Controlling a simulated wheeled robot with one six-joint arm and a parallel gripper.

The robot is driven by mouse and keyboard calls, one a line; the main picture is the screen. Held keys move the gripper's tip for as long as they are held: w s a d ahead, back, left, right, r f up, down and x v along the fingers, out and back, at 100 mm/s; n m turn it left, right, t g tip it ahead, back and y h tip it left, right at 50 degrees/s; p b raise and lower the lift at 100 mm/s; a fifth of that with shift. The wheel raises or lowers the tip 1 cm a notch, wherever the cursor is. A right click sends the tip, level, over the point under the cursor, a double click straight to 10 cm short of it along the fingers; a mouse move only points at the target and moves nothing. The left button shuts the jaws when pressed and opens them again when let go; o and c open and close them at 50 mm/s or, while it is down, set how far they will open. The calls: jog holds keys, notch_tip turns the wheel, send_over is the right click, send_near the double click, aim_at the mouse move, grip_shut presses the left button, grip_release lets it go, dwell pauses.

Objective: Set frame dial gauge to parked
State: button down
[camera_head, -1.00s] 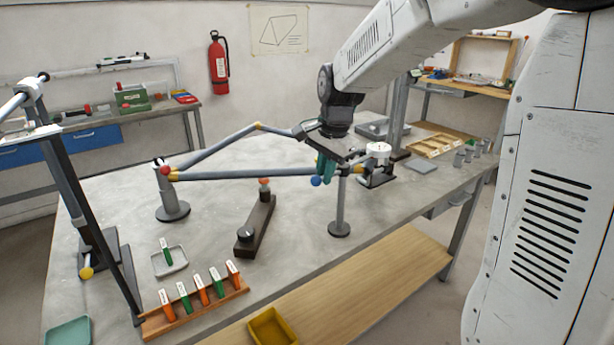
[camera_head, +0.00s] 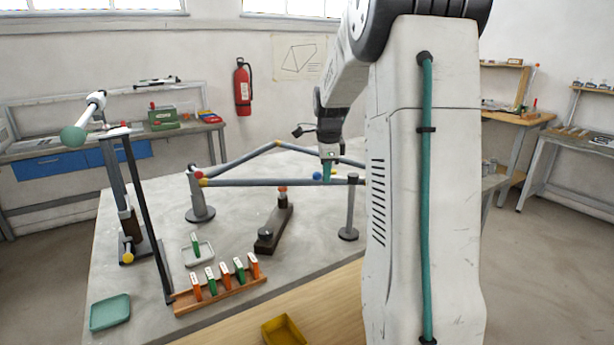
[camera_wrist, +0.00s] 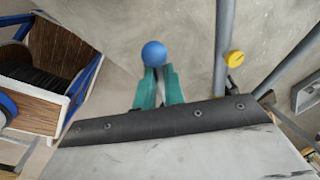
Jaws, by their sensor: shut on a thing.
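My gripper (camera_head: 327,170) has green fingers and reaches down to the tube frame (camera_head: 270,182) on the grey bench. In the wrist view, the fingers (camera_wrist: 154,88) are shut on a blue ball (camera_wrist: 154,54), which shows at their tips. The blue ball (camera_head: 317,176) also shows in the head view, by the front tube. What the ball is fixed to is not clear. The dial gauge, a white round-faced piece in the earlier head view, is now hidden behind my arm. A yellow knob (camera_wrist: 234,59) sits on a tube right of the fingers in the wrist view.
A post (camera_head: 349,215) stands on the bench near the front tube. A dark block with a red knob (camera_head: 273,228) lies left of it. A rack of orange and green tags (camera_head: 220,287), a small tray (camera_head: 198,255) and a yellow bin (camera_head: 283,331) are nearer.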

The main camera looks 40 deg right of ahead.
jog(key=shift+w+d+r, duration=0.1)
dwell(0.4)
jog(key=c, duration=1.5)
grip_release()
notch_tip(320, 180, up, 8)
jog(key=s, duration=0.1)
jog(key=shift+a+f, duration=0.2)
jog(key=shift+a, duration=0.25)
